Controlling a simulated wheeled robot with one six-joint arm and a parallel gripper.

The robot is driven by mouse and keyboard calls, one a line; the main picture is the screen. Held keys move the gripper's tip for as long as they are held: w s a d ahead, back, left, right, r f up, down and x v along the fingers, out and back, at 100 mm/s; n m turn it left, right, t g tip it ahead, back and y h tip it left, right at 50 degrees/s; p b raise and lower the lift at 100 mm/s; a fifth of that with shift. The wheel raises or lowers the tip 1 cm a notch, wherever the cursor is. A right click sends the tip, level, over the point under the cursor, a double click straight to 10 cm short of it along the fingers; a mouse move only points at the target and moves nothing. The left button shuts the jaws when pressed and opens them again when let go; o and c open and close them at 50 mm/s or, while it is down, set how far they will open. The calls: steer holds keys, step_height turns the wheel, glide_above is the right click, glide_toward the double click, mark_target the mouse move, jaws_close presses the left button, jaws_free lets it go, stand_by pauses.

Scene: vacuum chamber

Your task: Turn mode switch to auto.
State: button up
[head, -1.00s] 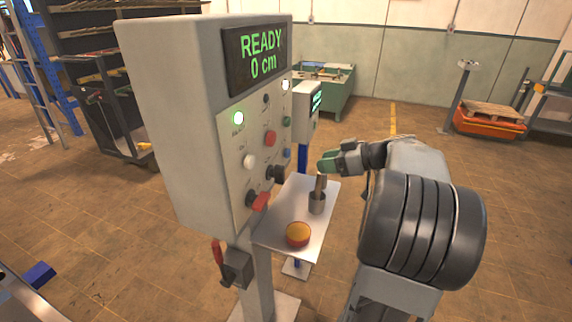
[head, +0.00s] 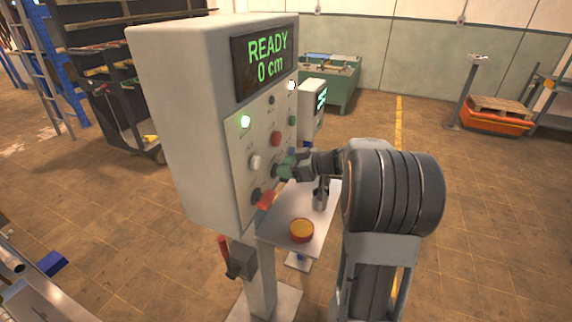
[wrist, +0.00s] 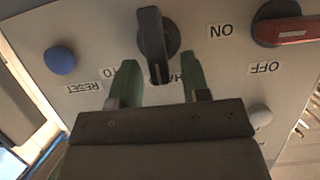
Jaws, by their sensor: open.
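The mode switch (wrist: 152,42) is a dark knob with a raised bar handle on the grey panel face, at the top middle of the wrist view. Its bar runs nearly up and down in that view, with a pale mark at the lower end. Partly covered labels ending in "O" and starting "HA" lie on either side below it. My gripper (head: 284,170) is open at the panel, and in the wrist view its green fingers (wrist: 158,80) straddle the bar's lower end with gaps on both sides. In the head view my gripper largely hides the switch.
A blue RESET button (wrist: 60,61) and a red-handled rotary switch (wrist: 285,28) flank the knob. The control box (head: 180,120) reads "READY 0 cm". A small metal shelf (head: 280,232) below holds a yellow-topped red button (head: 301,230) and a metal cylinder (head: 320,197).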

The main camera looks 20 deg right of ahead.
steer(key=shift+w+a+f, duration=0.2)
steer(key=shift+w+a, duration=0.1)
steer(key=shift+w, duration=0.05)
steer(key=shift+c, duration=0.2)
